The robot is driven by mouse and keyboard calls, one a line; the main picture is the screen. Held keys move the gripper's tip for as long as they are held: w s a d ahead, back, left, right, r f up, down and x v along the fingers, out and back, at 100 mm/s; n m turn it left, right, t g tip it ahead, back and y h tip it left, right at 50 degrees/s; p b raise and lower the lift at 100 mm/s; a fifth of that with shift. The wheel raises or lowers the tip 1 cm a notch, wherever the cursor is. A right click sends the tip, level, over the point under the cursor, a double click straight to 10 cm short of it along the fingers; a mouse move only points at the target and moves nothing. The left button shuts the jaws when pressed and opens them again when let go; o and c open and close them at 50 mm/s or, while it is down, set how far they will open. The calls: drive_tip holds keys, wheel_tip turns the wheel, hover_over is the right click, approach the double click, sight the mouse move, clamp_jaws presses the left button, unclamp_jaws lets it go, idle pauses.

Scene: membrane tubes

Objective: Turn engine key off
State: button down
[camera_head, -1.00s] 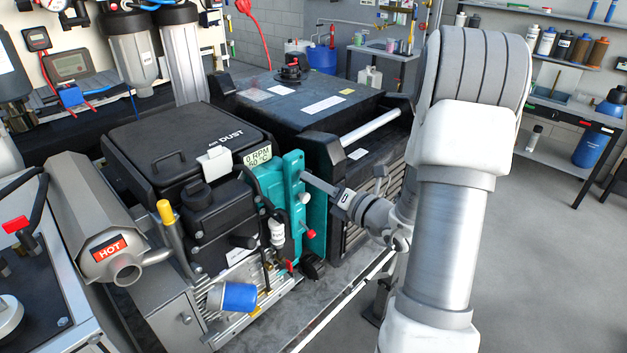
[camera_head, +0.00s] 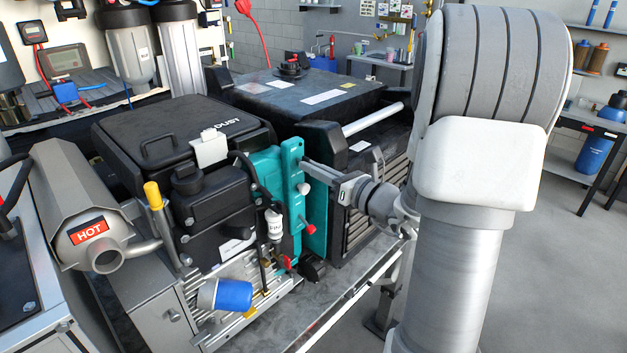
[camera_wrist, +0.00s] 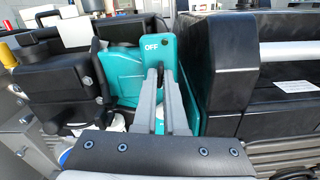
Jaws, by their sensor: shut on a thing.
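The black engine (camera_head: 205,215) has a teal panel (camera_head: 293,190) on its right side. In the wrist view, the upright teal plate (camera_wrist: 146,58) carries a white "OFF" label near its top. My gripper (camera_head: 306,163) reaches in from the right, with its fingertips at the front of this plate. In the wrist view, my gripper (camera_wrist: 160,76) is shut just below the label. It is shut on the engine key, which the fingers hide almost fully, so I cannot tell its angle.
A black box-shaped unit (camera_head: 330,100) stands behind and right of the panel. A blue filter (camera_head: 232,295), a yellow-capped handle (camera_head: 153,195) and a silver exhaust marked "HOT" (camera_head: 60,185) are at the left. Open floor (camera_head: 560,270) lies right of my arm.

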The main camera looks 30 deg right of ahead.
drive_tip(key=shift+n+b, duration=1)
drive_tip(key=c, duration=1)
unclamp_jaws()
drive_tip(key=shift+s, duration=0.1)
drive_tip(key=b+v, duration=0.1)
drive_tip(key=v, duration=1.6)
drive_tip(key=shift+s+d, duration=0.1)
